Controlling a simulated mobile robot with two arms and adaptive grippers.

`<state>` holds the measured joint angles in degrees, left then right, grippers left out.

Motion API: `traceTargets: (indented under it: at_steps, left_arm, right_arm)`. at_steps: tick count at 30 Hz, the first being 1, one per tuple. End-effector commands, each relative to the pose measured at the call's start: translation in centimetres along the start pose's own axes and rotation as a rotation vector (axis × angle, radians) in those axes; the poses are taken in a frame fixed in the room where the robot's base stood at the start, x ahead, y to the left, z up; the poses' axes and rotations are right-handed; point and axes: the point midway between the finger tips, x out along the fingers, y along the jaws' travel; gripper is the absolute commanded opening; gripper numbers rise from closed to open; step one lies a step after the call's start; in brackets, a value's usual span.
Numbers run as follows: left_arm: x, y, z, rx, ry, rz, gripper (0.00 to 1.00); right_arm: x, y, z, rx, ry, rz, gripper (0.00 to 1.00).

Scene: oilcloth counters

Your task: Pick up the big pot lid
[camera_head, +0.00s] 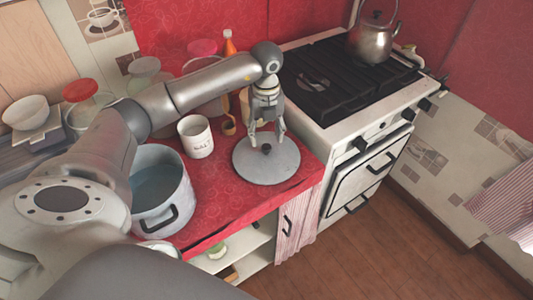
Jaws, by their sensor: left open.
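The big pot lid (262,166) is a flat grey disc with a small dark knob (265,149) in its middle. It lies on the red oilcloth counter near the front edge, just left of the stove. My left gripper (267,138) points down over the lid, with its open fingers on either side of the knob's position. I cannot tell whether the fingertips touch the lid or the knob. A big grey pot (160,190) stands open at the left, partly hidden by my left arm. My right gripper is not in view.
A white salt canister (196,137) stands between the pot and the lid. Jars and an orange bottle (229,43) stand behind my arm. A kettle (371,42) sits on the stove (340,75) to the right. Bare red counter (215,185) shows between pot and lid.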

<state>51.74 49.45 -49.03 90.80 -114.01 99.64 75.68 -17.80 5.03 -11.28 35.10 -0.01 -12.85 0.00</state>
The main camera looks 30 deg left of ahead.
Motion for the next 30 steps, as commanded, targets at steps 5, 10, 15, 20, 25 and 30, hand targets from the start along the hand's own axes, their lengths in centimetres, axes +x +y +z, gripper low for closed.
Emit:
traceTargets:
  at_steps: [5,10,15,20,25,30]
  left_arm:
    - [1.3,0.0,-0.1,0.001,0.001,0.001,0.53]
    - [3.7,0.0,-0.3,0.001,0.003,0.002,0.53]
    - [5.7,-0.1,-0.2,0.002,0.001,-0.002,0.53]
    - [6.0,-0.1,-0.2,0.003,0.0,-0.003,0.53]
    - [6.0,-0.1,-0.2,0.003,0.0,-0.003,0.44]
    - [6.0,-0.1,-0.2,0.002,0.0,-0.003,0.22]
  right_arm:
    - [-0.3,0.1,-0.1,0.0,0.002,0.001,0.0]
    - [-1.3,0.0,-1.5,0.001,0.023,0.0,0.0]
    - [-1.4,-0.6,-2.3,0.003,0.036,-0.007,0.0]
    - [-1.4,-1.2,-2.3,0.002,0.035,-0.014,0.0]
    - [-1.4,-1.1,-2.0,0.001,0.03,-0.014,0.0]
    - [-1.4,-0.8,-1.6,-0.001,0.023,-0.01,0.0]
